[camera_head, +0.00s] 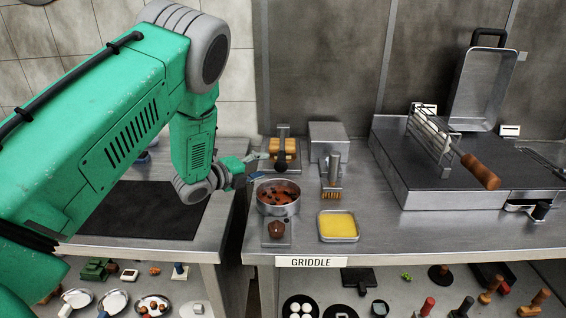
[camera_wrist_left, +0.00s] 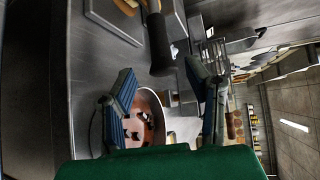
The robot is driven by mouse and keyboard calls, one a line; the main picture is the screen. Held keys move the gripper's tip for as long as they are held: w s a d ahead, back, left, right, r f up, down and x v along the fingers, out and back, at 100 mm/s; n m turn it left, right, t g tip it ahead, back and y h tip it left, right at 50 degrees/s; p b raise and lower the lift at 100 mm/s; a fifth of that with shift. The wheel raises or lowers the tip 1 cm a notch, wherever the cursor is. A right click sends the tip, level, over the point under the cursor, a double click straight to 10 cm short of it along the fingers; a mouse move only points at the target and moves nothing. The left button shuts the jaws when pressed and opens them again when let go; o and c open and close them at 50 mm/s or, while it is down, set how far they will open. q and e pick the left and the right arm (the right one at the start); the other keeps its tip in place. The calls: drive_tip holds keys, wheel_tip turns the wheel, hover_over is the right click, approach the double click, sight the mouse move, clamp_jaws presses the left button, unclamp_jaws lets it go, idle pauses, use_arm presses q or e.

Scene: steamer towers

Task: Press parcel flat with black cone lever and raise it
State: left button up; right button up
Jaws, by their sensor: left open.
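A black cone-shaped lever handle (camera_head: 281,165) stands out from the front of a small press at the back left of the griddle counter. In the left wrist view the black cone lever (camera_wrist_left: 161,45) points down toward the space between my fingers. A tan item, likely the parcel (camera_head: 290,147), sits in the press; only a sliver of tan (camera_wrist_left: 127,5) shows at the top of the wrist view. My left gripper (camera_head: 253,167) is open and empty, just left of the lever and apart from it. It also shows in the wrist view (camera_wrist_left: 160,70). My right gripper is out of view.
A round pot with dark pieces (camera_head: 278,208) stands just below the lever. A tray of yellow liquid (camera_head: 338,226) and a metal box device (camera_head: 328,140) stand to its right. The griddle (camera_head: 430,170) fills the right side. A gap separates the two counters.

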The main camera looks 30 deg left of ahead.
sight(282, 161)
use_arm(q)
drive_tip(key=x, duration=0.8)
drive_tip(key=shift+f, duration=0.1)
drive_tip(key=shift+w+d, duration=0.15)
drive_tip(key=shift+w, duration=0.3)
clamp_jaws()
